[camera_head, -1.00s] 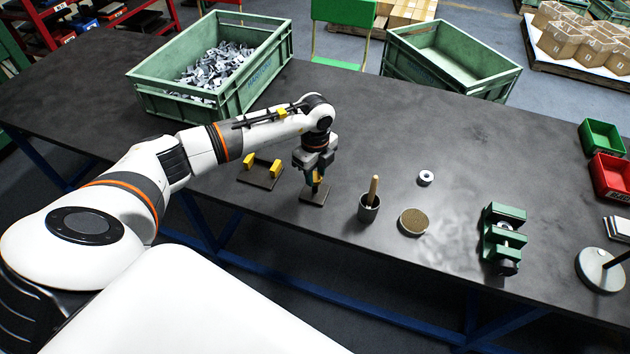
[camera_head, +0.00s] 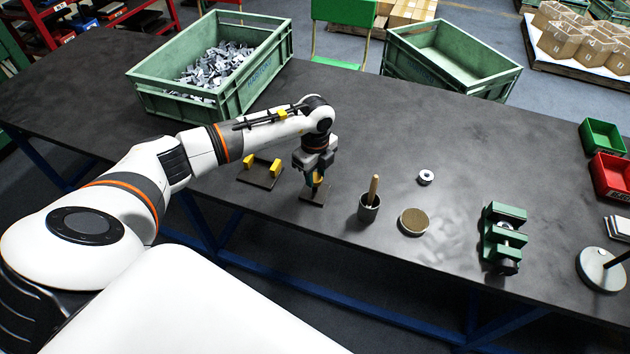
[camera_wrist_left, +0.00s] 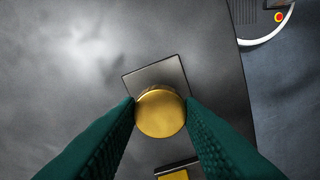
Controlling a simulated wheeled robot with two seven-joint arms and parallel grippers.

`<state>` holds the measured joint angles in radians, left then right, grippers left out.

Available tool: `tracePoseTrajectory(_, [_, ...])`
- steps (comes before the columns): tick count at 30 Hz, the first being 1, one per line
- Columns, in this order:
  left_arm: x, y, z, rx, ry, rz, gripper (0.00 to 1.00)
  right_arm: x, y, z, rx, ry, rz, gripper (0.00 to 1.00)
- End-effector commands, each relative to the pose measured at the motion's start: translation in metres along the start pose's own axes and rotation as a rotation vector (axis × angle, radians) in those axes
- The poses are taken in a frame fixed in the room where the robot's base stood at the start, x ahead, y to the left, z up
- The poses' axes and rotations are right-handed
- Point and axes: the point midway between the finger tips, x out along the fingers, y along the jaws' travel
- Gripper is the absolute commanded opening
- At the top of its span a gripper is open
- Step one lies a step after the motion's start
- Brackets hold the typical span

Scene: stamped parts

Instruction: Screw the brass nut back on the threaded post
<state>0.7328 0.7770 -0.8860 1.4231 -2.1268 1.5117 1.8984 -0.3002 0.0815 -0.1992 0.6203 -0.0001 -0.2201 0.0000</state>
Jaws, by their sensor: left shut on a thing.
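My left gripper (camera_head: 316,180) points straight down over a small dark square base plate (camera_head: 314,196) on the black table. In the left wrist view its two green ribbed fingers (camera_wrist_left: 160,115) are shut on the round brass nut (camera_wrist_left: 160,113), one on each side. The nut sits over the middle of the square plate (camera_wrist_left: 150,76). The threaded post is hidden beneath the nut, so I cannot tell how far the nut is down on it. My right gripper is not in view.
A plate with yellow blocks (camera_head: 261,171) stands just left of the gripper. A green crate of parts (camera_head: 165,103) stands behind.

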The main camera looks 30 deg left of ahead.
Motion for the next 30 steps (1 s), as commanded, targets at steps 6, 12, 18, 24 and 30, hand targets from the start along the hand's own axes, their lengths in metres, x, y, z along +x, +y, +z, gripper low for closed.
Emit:
tracePoseTrajectory(6, [0.0032,0.0,0.0001,0.0,0.0,0.0,0.11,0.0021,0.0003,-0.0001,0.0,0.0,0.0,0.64])
tracePoseTrajectory(12, [0.0056,0.0,0.0001,0.0,0.0,0.0,0.11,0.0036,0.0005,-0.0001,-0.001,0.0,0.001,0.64])
tracePoseTrajectory(18, [0.0067,0.0,0.0001,0.0,0.0,0.0,0.42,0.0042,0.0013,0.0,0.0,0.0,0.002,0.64])
tracePoseTrajectory(24, [0.0067,0.0,0.0001,0.0,0.0,0.0,0.59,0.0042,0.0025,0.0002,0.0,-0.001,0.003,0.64])
tracePoseTrajectory(30, [0.0057,0.0,0.0,0.0,0.0,0.0,0.59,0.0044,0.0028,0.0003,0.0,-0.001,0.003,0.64])
